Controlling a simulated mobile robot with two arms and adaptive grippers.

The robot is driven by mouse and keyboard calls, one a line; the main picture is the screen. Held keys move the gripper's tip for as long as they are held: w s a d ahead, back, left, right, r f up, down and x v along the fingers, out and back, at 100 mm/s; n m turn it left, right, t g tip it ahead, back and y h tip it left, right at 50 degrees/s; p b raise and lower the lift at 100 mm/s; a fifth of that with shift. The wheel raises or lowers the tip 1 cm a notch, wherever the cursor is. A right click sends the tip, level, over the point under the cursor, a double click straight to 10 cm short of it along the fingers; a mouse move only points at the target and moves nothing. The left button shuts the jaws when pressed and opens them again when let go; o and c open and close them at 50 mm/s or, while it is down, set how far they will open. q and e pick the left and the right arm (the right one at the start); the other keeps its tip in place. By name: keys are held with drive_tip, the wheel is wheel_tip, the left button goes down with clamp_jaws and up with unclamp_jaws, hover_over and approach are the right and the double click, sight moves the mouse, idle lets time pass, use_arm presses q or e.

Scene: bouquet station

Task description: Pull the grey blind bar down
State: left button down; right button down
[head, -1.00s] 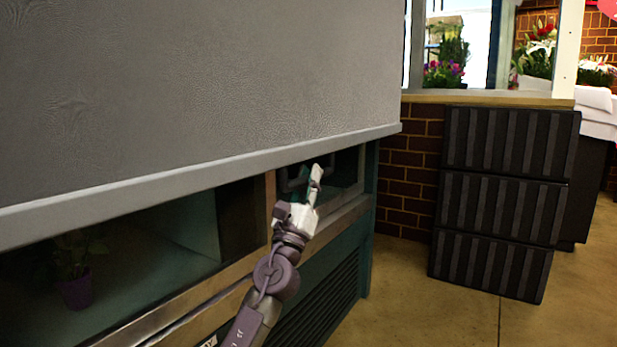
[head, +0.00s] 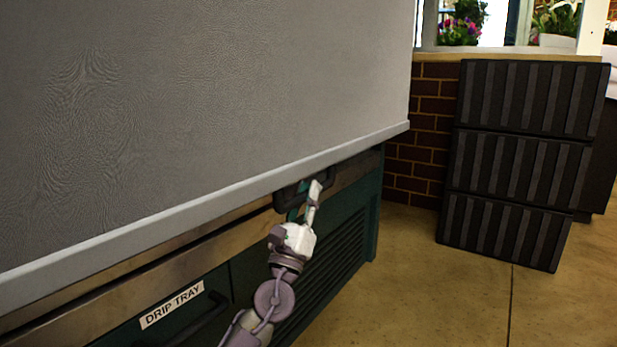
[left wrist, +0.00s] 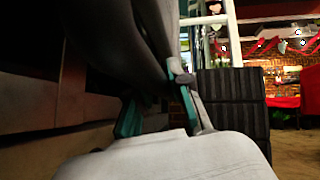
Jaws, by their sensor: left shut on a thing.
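The grey blind bar (head: 200,214) runs slantwise along the lower edge of the large grey blind (head: 220,90) in the head view. A dark loop handle (head: 281,202) hangs under the bar near its right end. My left gripper (head: 304,198) is shut on this handle, just below the bar. In the left wrist view, the teal-padded fingers of my left gripper (left wrist: 155,112) are around dark material, and the exact contact is partly hidden. My right gripper is not in view.
Below the bar is a metal ledge (head: 215,250) over a dark green cabinet front with a "DRIP TRAY" label (head: 172,304). Stacked black ribbed crates (head: 515,165) stand to the right by a brick wall (head: 420,130). The floor (head: 440,300) between is clear.

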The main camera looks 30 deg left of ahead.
use_arm(q)
wheel_tip(320, 180, down, 4)
drive_tip(key=shift+w+p, duration=0.1)
drive_tip(key=shift+p, duration=0.35)
drive_tip(key=c, duration=1.2)
unclamp_jaws()
drive_tip(key=shift+f, duration=0.2)
drive_tip(key=shift+o, duration=0.7)
drive_tip(key=shift+r, duration=0.2)
drive_tip(key=v, duration=1.2)
